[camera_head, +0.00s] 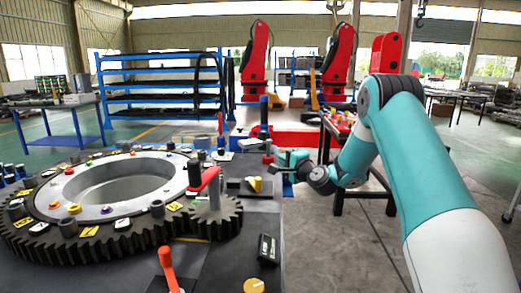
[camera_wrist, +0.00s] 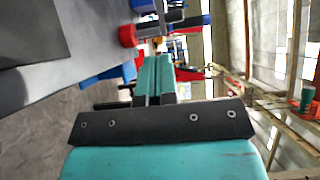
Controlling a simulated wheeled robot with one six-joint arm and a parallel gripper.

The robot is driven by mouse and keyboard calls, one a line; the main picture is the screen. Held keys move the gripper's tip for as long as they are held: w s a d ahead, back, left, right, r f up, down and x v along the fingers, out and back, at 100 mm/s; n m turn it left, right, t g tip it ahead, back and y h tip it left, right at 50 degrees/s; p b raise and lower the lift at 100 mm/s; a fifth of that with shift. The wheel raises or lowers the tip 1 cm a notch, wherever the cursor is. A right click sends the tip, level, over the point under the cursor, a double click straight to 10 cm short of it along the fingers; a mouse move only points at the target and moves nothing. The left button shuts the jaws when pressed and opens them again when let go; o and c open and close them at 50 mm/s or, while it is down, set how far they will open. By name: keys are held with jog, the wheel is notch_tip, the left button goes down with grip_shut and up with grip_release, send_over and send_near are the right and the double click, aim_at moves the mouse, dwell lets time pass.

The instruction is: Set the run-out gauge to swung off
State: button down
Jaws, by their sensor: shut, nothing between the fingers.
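My gripper (camera_head: 281,162) is at the right edge of the dark bench, its fingers together and empty. In the wrist view its teal fingers (camera_wrist: 153,78) lie side by side. Just left of it in the head view is a red-ended part (camera_head: 268,158) beside a dark blue upright post (camera_head: 264,112); this may be the run-out gauge, but I cannot be sure. The wrist view shows a red end (camera_wrist: 127,36) on a grey rod and a blue post (camera_wrist: 188,22) beyond my fingertips. I see no clear contact. The gauge's position cannot be read.
A large dark gear ring (camera_head: 90,243) with many small parts fills the bench's left. A yellow knob (camera_head: 254,184) is close to my gripper.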

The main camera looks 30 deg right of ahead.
aim_at(259, 145)
jog(key=shift+a, duration=0.2)
jog(key=shift+w+a+r, duration=0.1)
jog(key=shift+w, duration=0.45)
jog(key=w+p, duration=0.3)
jog(key=w, duration=1)
jog(key=shift+p, duration=0.4)
